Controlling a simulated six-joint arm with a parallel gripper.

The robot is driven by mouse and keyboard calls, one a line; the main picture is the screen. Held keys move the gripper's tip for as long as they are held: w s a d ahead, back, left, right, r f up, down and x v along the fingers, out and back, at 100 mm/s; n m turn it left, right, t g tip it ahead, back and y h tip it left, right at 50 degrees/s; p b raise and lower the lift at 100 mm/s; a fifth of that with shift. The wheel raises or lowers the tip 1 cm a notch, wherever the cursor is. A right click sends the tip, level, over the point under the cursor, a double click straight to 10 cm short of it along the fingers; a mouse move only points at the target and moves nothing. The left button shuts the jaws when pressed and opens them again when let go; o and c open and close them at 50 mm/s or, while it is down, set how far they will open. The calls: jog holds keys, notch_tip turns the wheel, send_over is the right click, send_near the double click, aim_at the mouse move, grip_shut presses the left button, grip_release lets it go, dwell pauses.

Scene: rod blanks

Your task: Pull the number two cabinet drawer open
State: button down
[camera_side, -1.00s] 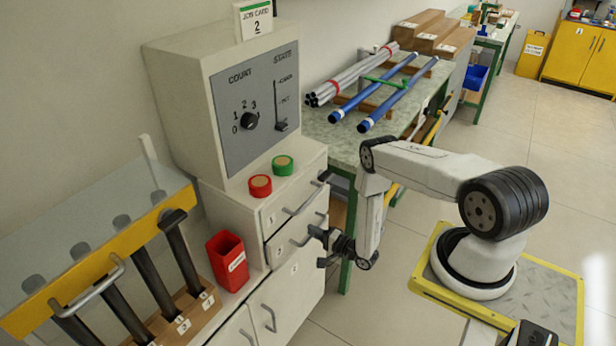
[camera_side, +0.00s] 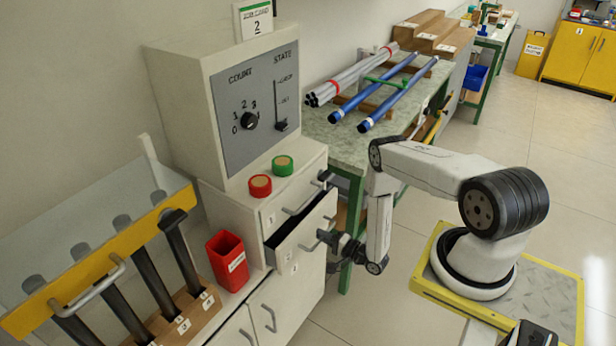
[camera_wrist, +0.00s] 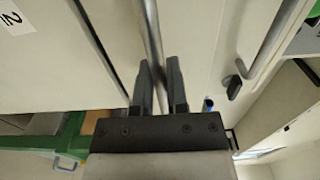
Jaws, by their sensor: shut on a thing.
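The number two drawer (camera_side: 304,240) is the second one down in the white cabinet (camera_side: 312,289). It stands partly open, with its dark inside showing above the front. My gripper (camera_side: 328,238) is at its bar handle, in front of the drawer. In the wrist view, my gripper (camera_wrist: 160,85) has its two dark fingers on either side of the metal bar handle (camera_wrist: 151,40), shut on it. The white drawer front (camera_wrist: 60,65) with its number label fills the left of that view.
The number one drawer (camera_side: 275,212) above is shut. Red and green rolls (camera_side: 260,186) sit on the cabinet top. A red bin (camera_side: 228,258) stands at the left. A green-legged table (camera_side: 345,150) with blue and grey rods is behind.

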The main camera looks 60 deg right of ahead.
jog(key=s, duration=0.9)
jog(key=shift+s, duration=0.25)
jog(key=c, duration=0.7)
grip_release()
jog(key=shift+o, duration=0.3)
jog(key=shift+w, duration=0.2)
